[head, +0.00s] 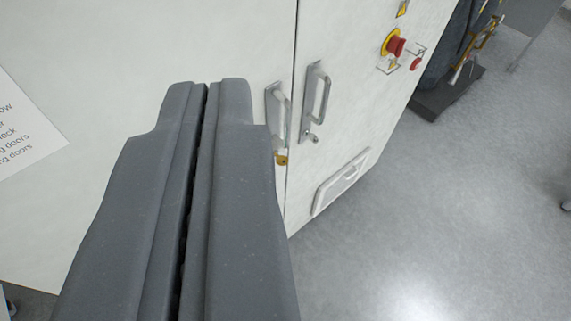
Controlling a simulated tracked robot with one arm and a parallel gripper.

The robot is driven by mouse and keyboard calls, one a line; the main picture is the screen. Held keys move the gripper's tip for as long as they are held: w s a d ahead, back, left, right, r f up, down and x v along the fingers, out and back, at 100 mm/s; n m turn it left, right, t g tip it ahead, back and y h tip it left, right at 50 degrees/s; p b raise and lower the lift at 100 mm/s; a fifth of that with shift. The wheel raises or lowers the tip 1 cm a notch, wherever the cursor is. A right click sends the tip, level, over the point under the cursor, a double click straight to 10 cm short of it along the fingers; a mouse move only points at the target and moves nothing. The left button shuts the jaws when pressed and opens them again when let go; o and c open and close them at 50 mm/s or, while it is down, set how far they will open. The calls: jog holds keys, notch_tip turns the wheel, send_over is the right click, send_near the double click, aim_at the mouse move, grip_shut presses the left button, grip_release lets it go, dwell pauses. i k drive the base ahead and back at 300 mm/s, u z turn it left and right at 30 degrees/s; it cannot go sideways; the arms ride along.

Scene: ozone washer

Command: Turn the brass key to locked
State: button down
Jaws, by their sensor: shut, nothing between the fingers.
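The brass key (281,160) is a small gold spot low on the left door's handle plate, just right of my gripper in the picture. It is small and partly hidden by my gripper, so I cannot tell how far it is turned. My gripper (208,84) is large and grey in the foreground. Its two fingers are shut together with nothing between them. Its tips point up the picture toward the white cabinet, left of the key and not visibly touching it.
The left door handle (279,112) and right door handle (321,93) flank the door seam. A red emergency button (394,46) and a white recessed panel (340,182) are on the right door. A printed sheet (25,128) is at left. Grey floor (440,200) lies open at right.

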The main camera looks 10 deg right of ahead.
aim_at(281, 159)
jog(key=u, duration=2.05)
jog(key=k, duration=1.3)
jog(key=z, duration=1.6)
jog(key=i, duration=1)
jog(key=u, duration=0.05)
